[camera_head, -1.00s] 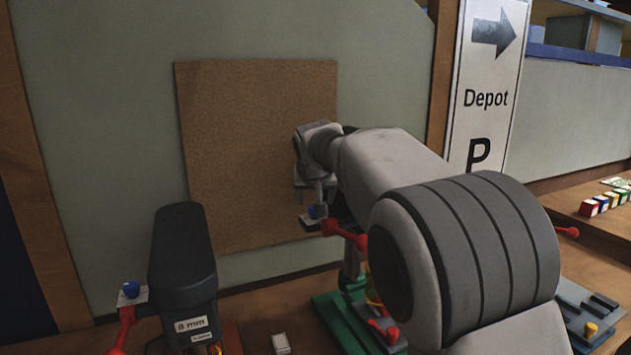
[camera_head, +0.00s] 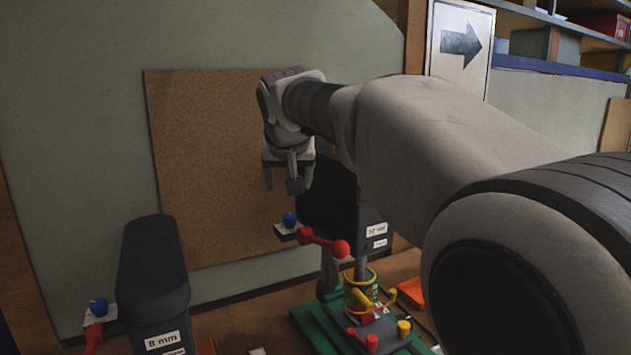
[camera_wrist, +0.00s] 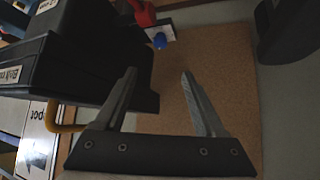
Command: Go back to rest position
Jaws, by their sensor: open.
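My gripper (camera_head: 283,183) is in front of the brown cork board (camera_head: 190,170), above and a little left of a dark machine head labelled 12 mm or similar. Its two fingers point down and are apart with nothing between them. In the wrist view my gripper (camera_wrist: 160,88) also shows open and empty, with the cork board (camera_wrist: 235,95) behind the fingers. The dark machine head (camera_wrist: 80,50) fills the upper left of that view. My arm covers the right part of the head view.
A second dark machine (camera_head: 153,265), labelled 8 mm, stands at left. A red lever (camera_head: 320,240) and blue knob (camera_head: 290,219) stick out below my gripper. A green-based fixture (camera_head: 350,325) stands on the bench. An arrow sign (camera_head: 460,45) hangs at the back right.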

